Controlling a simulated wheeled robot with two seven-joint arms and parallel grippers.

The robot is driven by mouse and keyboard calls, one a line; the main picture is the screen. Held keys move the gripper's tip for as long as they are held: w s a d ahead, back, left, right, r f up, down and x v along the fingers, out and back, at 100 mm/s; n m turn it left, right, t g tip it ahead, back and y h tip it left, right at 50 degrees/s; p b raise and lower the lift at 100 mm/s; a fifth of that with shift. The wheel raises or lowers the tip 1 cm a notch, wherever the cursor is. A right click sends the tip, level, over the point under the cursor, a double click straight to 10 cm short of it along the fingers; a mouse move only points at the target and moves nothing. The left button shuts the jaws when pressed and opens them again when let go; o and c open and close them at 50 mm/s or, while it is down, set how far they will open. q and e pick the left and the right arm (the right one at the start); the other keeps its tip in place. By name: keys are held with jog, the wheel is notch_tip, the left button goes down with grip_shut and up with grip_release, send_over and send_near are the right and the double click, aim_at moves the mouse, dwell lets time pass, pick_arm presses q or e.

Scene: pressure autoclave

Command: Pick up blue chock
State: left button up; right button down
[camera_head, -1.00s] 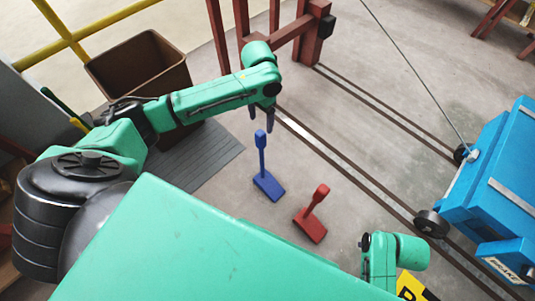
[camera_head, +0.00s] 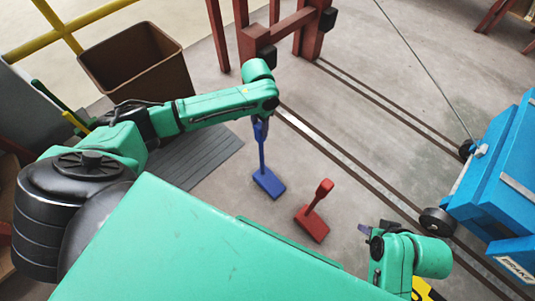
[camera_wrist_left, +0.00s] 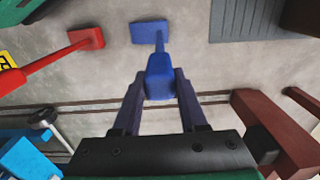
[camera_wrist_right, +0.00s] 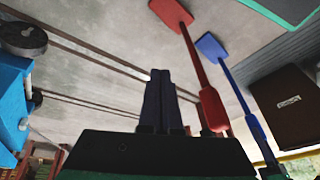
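The blue chock (camera_head: 268,184) stands on the floor with its long handle upright. My left gripper (camera_head: 261,131) is at the top of the handle. In the left wrist view the blue handle's end (camera_wrist_left: 159,78) is between the two fingers, which look closed in against its sides. The base (camera_wrist_left: 149,32) shows beyond, on the floor. My right gripper (camera_wrist_right: 159,100) is shut and empty. In the head view it is low at the right, partly hidden by my arm. The blue chock also shows in the right wrist view (camera_wrist_right: 213,46).
A red chock (camera_head: 311,224) stands on the floor right of the blue one. A brown bin (camera_head: 138,64) and grey mat (camera_head: 205,163) are left. Floor rails (camera_head: 340,160) run behind. A blue cart (camera_head: 500,180) is right, a red frame (camera_head: 262,40) at the back.

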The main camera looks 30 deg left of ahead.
pick_arm(q)
grip_shut()
jog(key=shift+r, duration=0.1)
dwell(1.0)
